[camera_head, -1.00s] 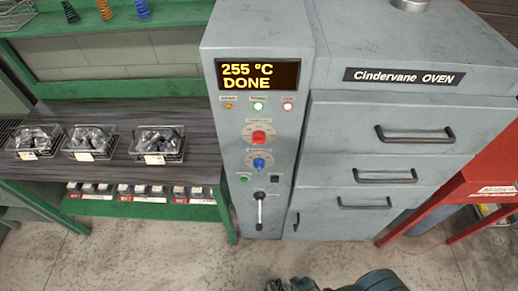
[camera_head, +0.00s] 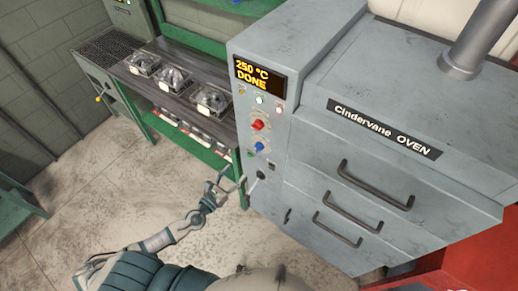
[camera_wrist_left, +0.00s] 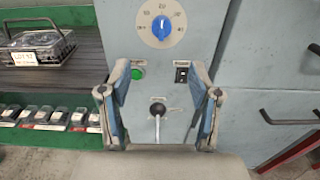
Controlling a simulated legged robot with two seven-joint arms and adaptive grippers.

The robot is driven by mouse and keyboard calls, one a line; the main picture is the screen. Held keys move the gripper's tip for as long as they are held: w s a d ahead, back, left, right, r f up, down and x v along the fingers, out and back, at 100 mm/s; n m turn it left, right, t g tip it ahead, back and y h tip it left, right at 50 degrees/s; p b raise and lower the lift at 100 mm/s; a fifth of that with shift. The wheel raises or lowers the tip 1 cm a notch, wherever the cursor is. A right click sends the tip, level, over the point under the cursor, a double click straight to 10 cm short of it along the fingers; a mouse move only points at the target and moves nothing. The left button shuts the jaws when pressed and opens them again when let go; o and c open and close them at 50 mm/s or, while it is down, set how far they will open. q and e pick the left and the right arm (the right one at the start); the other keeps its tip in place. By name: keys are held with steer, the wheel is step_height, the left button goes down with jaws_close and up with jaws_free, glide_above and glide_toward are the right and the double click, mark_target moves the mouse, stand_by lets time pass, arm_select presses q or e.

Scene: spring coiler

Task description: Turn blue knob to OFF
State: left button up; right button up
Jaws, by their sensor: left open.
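The blue knob (camera_head: 259,147) sits on the oven's grey control panel, just below a red knob (camera_head: 259,125). In the left wrist view the blue knob (camera_wrist_left: 161,27) shows face-on at the top, with a white mark and small dial labels around it that I cannot read surely. My left gripper (camera_head: 229,180) is open and empty in front of the panel, below and left of the blue knob. In the left wrist view its two fingers (camera_wrist_left: 160,84) stand apart, pointing at the panel, below the knob and apart from it. My right gripper is not in view.
Below the blue knob are a green button (camera_wrist_left: 138,72), a black switch (camera_wrist_left: 181,73) and a lever with a black ball (camera_wrist_left: 158,109). The display (camera_head: 259,79) reads 250 °C DONE. Wire baskets (camera_head: 211,98) stand on the bench at left. Oven drawer handles (camera_head: 374,186) protrude at right.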

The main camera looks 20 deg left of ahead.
arm_select(q)
steer(key=p, duration=0.2)
glide_toward(256, 151)
steer(key=w+a, duration=0.1)
steer(key=w, duration=0.2)
steer(key=w+d, duration=0.5)
steer(key=d, duration=0.1)
steer(key=shift+w+d+r, duration=0.2)
steer(key=shift+w+r, duration=0.05)
steer(key=shift+w, duration=0.15)
steer(key=shift+a+r, duration=0.1)
steer(key=a, duration=0.2)
steer(key=w+a+f, duration=0.1)
steer(key=shift+a, duration=0.2)
steer(key=c, duration=0.4)
steer(key=shift+s+d+r, duration=0.1)
steer(key=shift+s, duration=0.05)
steer(key=c, duration=0.4)
steer(key=shift+s+d+r, duration=0.1)
steer(key=shift+d+r, duration=0.05)
steer(key=shift+d, duration=0.2)
steer(key=c, duration=0.3)
steer(key=shift+d+r, duration=0.15)
steer(key=shift+d, duration=0.45)
steer(key=shift+c, duration=0.3)
steer(key=shift+a, duration=0.4)
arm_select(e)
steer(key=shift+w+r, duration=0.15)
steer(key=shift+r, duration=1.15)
